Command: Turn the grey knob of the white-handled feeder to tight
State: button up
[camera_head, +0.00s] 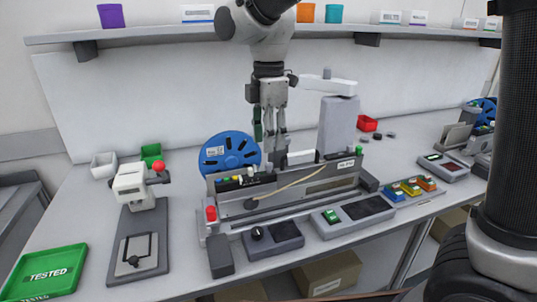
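A grey feeder (290,193) with a blue reel (230,151) behind its left end stands mid-table. A white handle-like block (301,157) sits at its top edge. A dark grey round knob (250,204) shows low on the left of its front face; its setting is too small to read. My gripper (275,138) points down above and behind the feeder, left of the white block. It appears apart from the front knob. Its fingers look close together, but I cannot tell whether they are open or shut, and nothing clear is held.
A control box with a black knob (257,233) and a box with a green switch (331,216) stand in front. A grey column (338,126) rises behind. A press (139,187) and a green TESTED tray (44,272) are at left. Coloured blocks (410,188) lie right.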

aim_at(269, 164)
notch_tip(269, 164, down, 7)
jog(key=shift+f, duration=0.1)
dwell(0.3)
grip_shut()
